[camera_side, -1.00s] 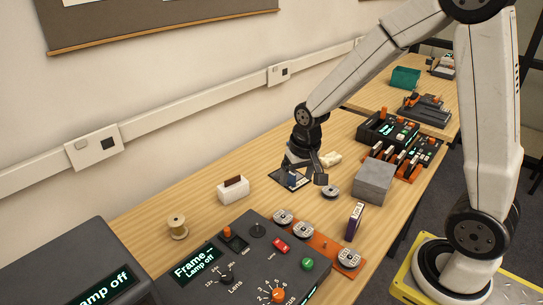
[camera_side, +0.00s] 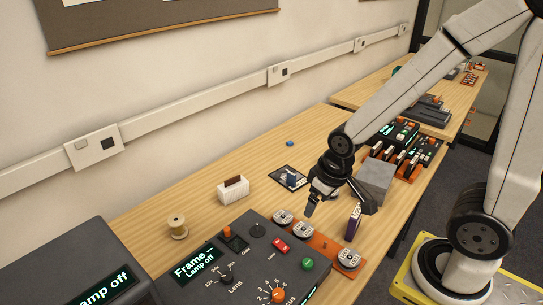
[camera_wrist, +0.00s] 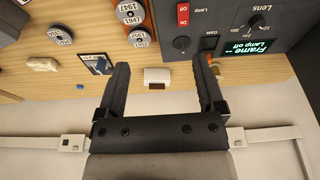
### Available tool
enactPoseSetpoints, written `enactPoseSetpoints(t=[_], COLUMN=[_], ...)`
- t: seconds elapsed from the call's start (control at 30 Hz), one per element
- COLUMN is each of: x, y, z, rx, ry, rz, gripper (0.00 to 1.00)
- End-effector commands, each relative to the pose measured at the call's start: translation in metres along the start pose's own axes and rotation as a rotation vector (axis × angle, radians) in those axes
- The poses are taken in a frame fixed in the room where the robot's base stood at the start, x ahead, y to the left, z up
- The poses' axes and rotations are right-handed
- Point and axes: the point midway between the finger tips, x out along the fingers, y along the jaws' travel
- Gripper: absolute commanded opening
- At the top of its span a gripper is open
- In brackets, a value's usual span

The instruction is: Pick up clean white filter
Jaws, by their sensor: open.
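No thing in view is plainly a clean white filter. The nearest in looks is a white block (camera_side: 233,191) with a brown strip along its top, standing on the bench left of my gripper. It also shows in the wrist view (camera_wrist: 157,74), between the fingertips in the picture but beyond them. A pale, lumpy piece (camera_wrist: 42,64) lies farther left in the wrist view. My gripper (camera_side: 338,207) is open and empty, above the bench near the row of labelled discs. Both fingers show apart in the wrist view (camera_wrist: 163,66).
A dark control panel (camera_side: 240,262) fills the front. Labelled discs (camera_side: 303,229) sit on an orange strip beside it.

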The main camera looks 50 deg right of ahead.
Motion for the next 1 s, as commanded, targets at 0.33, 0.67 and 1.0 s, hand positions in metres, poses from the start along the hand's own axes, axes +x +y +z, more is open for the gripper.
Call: enactPoseSetpoints(t=[0.33, 0.67, 1.0], x=[0.000, 0.000, 0.004], y=[0.000, 0.000, 0.002], z=[0.000, 0.000, -0.017], rx=[0.001, 0.001, -0.026], ry=[0.000, 0.000, -0.026], rz=[0.000, 0.000, -0.016], gripper=[0.87, 1.00, 1.00])
